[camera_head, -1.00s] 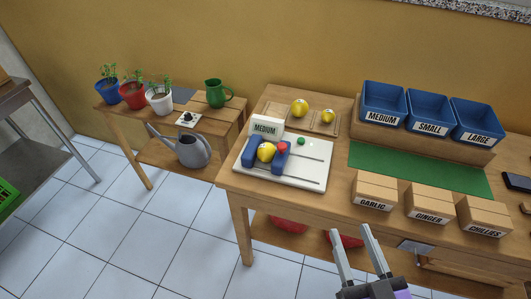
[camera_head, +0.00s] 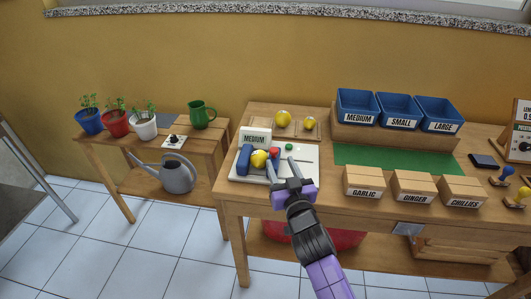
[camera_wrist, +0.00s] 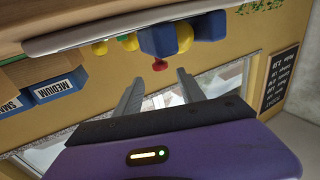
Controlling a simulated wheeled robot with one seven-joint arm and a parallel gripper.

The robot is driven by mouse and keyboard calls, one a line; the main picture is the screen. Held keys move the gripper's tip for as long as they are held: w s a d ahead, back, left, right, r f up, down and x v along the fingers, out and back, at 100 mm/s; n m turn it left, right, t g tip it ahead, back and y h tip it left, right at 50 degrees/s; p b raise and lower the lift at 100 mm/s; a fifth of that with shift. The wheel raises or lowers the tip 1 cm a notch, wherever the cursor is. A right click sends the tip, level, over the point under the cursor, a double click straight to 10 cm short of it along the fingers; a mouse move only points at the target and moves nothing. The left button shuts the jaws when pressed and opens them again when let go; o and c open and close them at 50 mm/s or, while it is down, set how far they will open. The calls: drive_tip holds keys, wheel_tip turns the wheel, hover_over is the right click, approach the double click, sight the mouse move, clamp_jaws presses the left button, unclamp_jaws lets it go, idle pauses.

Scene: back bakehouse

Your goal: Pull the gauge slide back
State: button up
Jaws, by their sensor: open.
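The gauge is a white board (camera_head: 306,167) on the wooden table, with a "MEDIUM" display (camera_head: 255,137) at its back. A yellow fruit (camera_head: 259,158) sits between a blue block (camera_head: 244,159) on the left and the blue slide, which my gripper partly covers. A red knob (camera_head: 274,152) marks the slide; the wrist view also shows the knob (camera_wrist: 160,65) and slide block (camera_wrist: 157,41). My gripper (camera_head: 280,163) is open and empty at the board. In the wrist view its fingertips lie either side of the knob, slightly short of it; contact cannot be told.
A green button (camera_head: 289,146) is on the board. Two yellow fruits (camera_head: 283,118) lie on a wooden tray behind. Labelled blue bins (camera_head: 398,110) stand at back right, cardboard boxes (camera_head: 413,187) at front right. A green mat (camera_head: 385,157) lies clear between them.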

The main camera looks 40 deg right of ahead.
sight(275, 152)
drive_tip(key=x, duration=0.7)
drive_tip(key=shift+w, duration=0.25)
clamp_jaws()
idle(1.2)
